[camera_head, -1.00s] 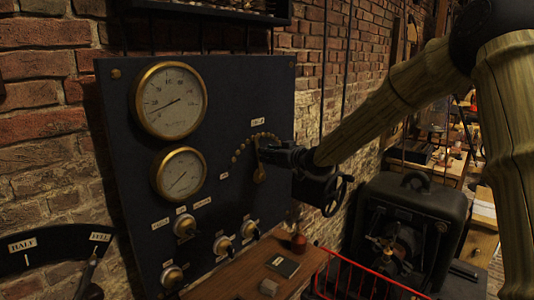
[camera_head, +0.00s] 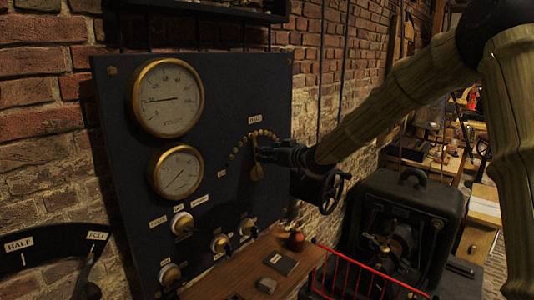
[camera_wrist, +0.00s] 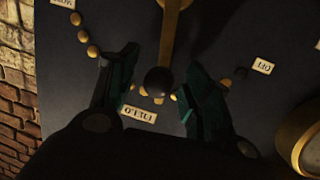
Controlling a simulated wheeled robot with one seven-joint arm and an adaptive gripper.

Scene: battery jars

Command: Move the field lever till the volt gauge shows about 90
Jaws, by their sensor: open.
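The field lever shows in the wrist view as a brass bar with a black knob (camera_wrist: 158,80); its brass lower end (camera_head: 257,172) shows in the head view. My gripper (camera_head: 262,153) is at the lever. In the wrist view my gripper (camera_wrist: 156,85) is open, one finger on each side of the knob; I cannot tell whether either touches it. Two brass-rimmed gauges sit on the dark panel: an upper one (camera_head: 167,98) with its needle near horizontal, pointing left, and a lower one (camera_head: 176,172). Their numbers are too small to read surely.
An arc of brass studs (camera_head: 238,146) runs beside the lever, with a FIELD label (camera_head: 255,119) above and an OFF label (camera_wrist: 263,66). Several knobs line the panel's bottom. A wooden shelf (camera_head: 225,276), red rack (camera_head: 360,272) and black machine (camera_head: 405,215) stand below and right.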

